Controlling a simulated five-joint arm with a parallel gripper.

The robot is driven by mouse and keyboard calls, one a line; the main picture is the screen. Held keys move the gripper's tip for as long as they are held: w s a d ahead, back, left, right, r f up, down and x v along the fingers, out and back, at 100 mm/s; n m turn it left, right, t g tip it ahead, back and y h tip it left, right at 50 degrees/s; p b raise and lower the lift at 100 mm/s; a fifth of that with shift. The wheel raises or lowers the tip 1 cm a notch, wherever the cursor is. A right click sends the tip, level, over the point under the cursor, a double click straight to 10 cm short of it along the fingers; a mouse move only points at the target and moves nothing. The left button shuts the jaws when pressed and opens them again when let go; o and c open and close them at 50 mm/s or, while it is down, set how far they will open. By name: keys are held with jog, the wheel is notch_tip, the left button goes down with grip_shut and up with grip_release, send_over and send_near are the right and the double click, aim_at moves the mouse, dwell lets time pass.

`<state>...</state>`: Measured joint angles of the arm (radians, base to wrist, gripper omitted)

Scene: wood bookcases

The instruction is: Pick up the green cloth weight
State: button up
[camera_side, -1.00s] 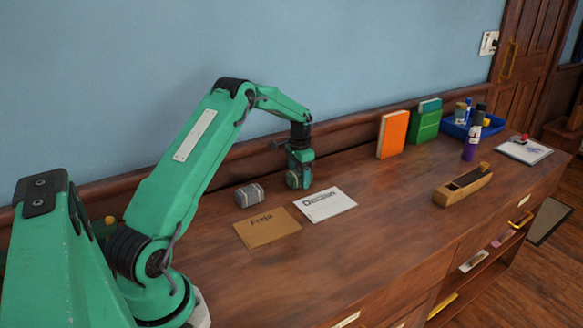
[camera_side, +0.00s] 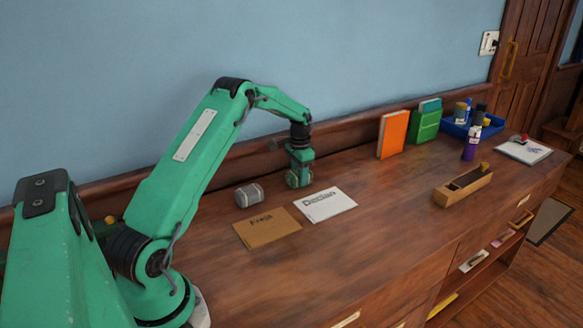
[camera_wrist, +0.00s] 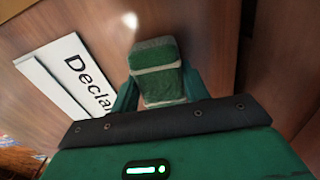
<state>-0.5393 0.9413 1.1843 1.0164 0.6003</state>
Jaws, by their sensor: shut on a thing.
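The green cloth weight (camera_wrist: 157,85) is a small block with a grey end and a pale band, seen in the wrist view between the fingers of my gripper (camera_wrist: 158,98). My gripper is shut on it. In the side view my gripper (camera_side: 299,178) points down at the wooden top, behind the white "Declan" card. The weight is mostly hidden by the fingers there, and I cannot tell whether it touches the surface.
A grey cloth weight (camera_side: 249,195) lies left of my gripper. A brown card (camera_side: 267,229) and the white card (camera_side: 325,204) lie in front. An orange book (camera_side: 393,135), a green box (camera_side: 425,127) and a wooden holder (camera_side: 463,187) stand to the right. The front middle is clear.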

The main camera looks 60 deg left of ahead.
aim_at(299, 172)
jog(key=shift+r, duration=0.55)
notch_tip(299, 172, up, 3)
jog(key=d+r, duration=0.7)
jog(key=d, duration=0.4)
jog(key=shift+d, duration=0.35)
